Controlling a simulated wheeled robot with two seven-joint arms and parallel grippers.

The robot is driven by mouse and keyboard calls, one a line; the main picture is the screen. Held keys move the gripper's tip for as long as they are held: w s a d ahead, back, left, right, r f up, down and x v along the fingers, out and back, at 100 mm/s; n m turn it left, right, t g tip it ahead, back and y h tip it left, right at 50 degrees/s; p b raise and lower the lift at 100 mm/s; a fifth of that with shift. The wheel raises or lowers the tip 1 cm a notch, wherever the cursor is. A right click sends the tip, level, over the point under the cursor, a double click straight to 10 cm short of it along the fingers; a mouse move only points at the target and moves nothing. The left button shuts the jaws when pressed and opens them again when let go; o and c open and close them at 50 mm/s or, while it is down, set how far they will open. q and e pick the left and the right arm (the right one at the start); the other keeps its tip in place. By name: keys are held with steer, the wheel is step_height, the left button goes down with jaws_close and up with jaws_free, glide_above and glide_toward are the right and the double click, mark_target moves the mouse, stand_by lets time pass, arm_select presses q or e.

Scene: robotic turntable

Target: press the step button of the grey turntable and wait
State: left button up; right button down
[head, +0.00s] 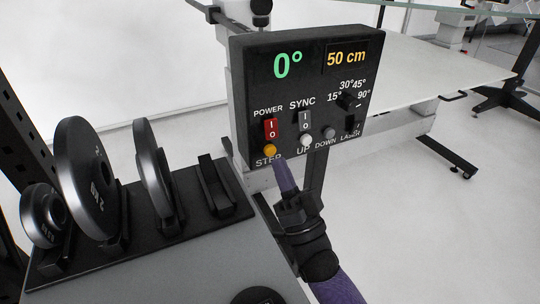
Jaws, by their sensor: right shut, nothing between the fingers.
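The black control panel (306,90) faces me, with a green 0° readout and a yellow 50 cm readout. The yellow-orange step button (270,150) is at its lower left, above the STEP label. My right gripper (281,160) is shut and empty, its purple fingertips pointing up just right of the STEP label and below the step button. I cannot tell whether the tips touch the panel. A white turntable surface (430,80) extends behind the panel to the right. My left gripper is not in view.
A red power switch (271,129), a sync switch (305,122), a white up button (306,141), a grey down button (329,132) and an angle knob (347,102) crowd the panel. Weight plates (82,170) stand in a black rack (185,205) at the left.

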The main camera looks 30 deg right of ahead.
steer(key=shift+w, duration=0.35)
stand_by(0.7)
stand_by(0.4)
stand_by(0.3)
stand_by(0.4)
steer(key=shift+w, duration=0.1)
steer(key=shift+w, duration=0.3)
